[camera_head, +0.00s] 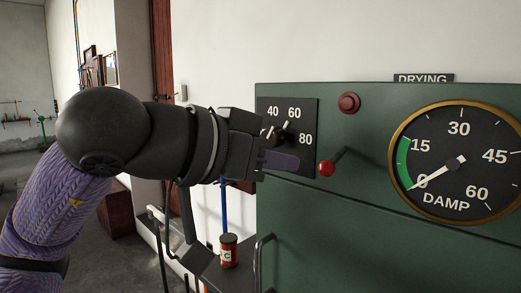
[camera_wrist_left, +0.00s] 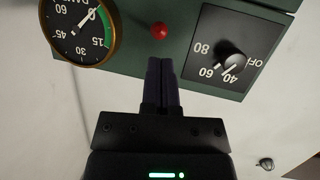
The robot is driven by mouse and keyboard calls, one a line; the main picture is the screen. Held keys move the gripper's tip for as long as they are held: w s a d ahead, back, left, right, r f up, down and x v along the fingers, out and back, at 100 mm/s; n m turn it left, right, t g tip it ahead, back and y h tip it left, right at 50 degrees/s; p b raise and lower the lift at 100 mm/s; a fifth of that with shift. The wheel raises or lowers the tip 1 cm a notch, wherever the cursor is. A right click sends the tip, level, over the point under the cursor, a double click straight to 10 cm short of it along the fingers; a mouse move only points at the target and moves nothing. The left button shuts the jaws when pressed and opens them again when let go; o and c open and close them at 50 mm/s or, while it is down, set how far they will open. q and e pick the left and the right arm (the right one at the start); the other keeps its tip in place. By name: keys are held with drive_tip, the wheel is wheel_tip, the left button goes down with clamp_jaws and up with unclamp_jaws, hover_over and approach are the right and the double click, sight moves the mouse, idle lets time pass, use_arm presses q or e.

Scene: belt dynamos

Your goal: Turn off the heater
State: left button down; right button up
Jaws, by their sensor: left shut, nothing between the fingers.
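A black dial plate (camera_head: 308,112) on the green machine panel carries the numbers 40, 60 and 80 around a black knob (camera_wrist_left: 230,54). In the left wrist view the plate appears upside down, with OFF at its right edge. The knob's white pointer line appears to point near 40. My left gripper (camera_head: 292,161) is shut and empty. In the head view it covers the plate's lower left and part of the knob. In the left wrist view its fingertips (camera_wrist_left: 162,62) are beside the plate, apart from the knob. My right gripper is not in view.
A red button (camera_head: 349,103) and a large brass-rimmed DAMP gauge (camera_head: 456,162) are on the same panel. A red can (camera_head: 228,250) stands lower left of the panel.

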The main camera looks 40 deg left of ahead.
use_arm(q)
drive_tip(key=b+v, duration=0.1)
drive_tip(key=v, duration=0.4)
drive_tip(key=shift+s, duration=0.1)
